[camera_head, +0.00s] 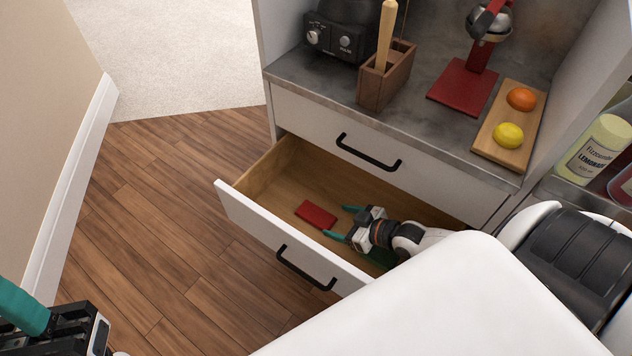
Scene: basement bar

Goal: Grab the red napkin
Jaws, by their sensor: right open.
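The red napkin (316,214) lies flat on the floor of the open lower drawer (272,178), in the drawer's left part. My right gripper (338,222) reaches into the drawer from the right. Its teal fingers are apart and point toward the napkin, just right of it, with nothing between them.
The closed upper drawer (390,160) is above the open one. The counter holds a wooden utensil box (385,85), a red citrus press (464,86) and a board with an orange (521,98) and a lemon (508,135). Bottles (592,150) stand at right. The wood floor (170,200) left is clear.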

